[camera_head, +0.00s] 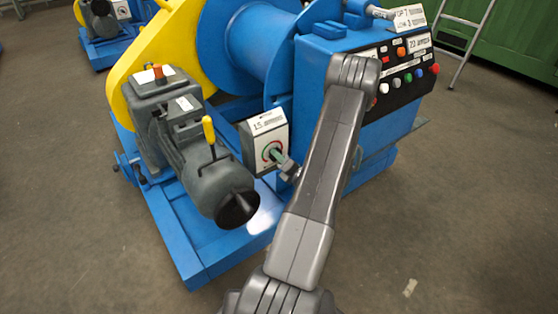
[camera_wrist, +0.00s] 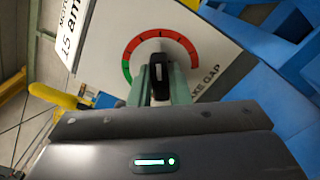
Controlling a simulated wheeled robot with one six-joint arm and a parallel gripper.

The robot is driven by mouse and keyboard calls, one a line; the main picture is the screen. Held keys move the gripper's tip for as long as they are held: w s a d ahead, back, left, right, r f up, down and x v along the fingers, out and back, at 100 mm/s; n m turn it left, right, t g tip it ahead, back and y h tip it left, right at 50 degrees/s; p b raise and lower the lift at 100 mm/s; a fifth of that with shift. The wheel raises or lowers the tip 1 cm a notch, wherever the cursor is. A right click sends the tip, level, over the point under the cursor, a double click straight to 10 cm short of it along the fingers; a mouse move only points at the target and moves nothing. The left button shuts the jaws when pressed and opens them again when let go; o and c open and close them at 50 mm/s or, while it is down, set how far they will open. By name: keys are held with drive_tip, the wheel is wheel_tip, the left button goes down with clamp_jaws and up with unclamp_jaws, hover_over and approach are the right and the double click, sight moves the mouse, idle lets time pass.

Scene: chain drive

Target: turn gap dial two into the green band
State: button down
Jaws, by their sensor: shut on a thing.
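The gap dial (camera_head: 265,153) is on the white front of a small grey box beside the motor in the head view. In the wrist view, the dial face (camera_wrist: 205,75) carries a mostly red ring with a green stretch at its lower left, and lettering ending in "KE GAP". A black knob (camera_wrist: 159,70) with a white mark stands at its centre. My gripper (camera_head: 281,160) reaches the dial, and its pale green fingers (camera_wrist: 160,90) are shut on the knob from both sides. I cannot tell for sure where the pointer stands. The ring's lower part is hidden by my gripper.
The grey motor (camera_head: 190,150) with its yellow lever (camera_head: 209,132) stands close left of the dial box. A blue cabinet (camera_head: 315,75) with a button panel (camera_head: 405,78) is to the right. The floor in front is clear.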

drive_tip(key=n+b, duration=0.4)
drive_tip(key=n, duration=0.7)
drive_tip(key=n+b, duration=0.4)
drive_tip(key=n, duration=0.7)
drive_tip(key=shift+s+a+n, duration=0.15)
drive_tip(key=shift+n, duration=0.25)
drive_tip(key=c, duration=1.4)
unclamp_jaws()
drive_tip(key=shift+o, duration=0.2)
drive_tip(key=p+v, duration=0.2)
drive_tip(key=v, duration=1.1)
drive_tip(key=shift+s+d+p, duration=0.25)
drive_tip(key=shift+s+p, duration=0.1)
drive_tip(key=shift+p, duration=0.05)
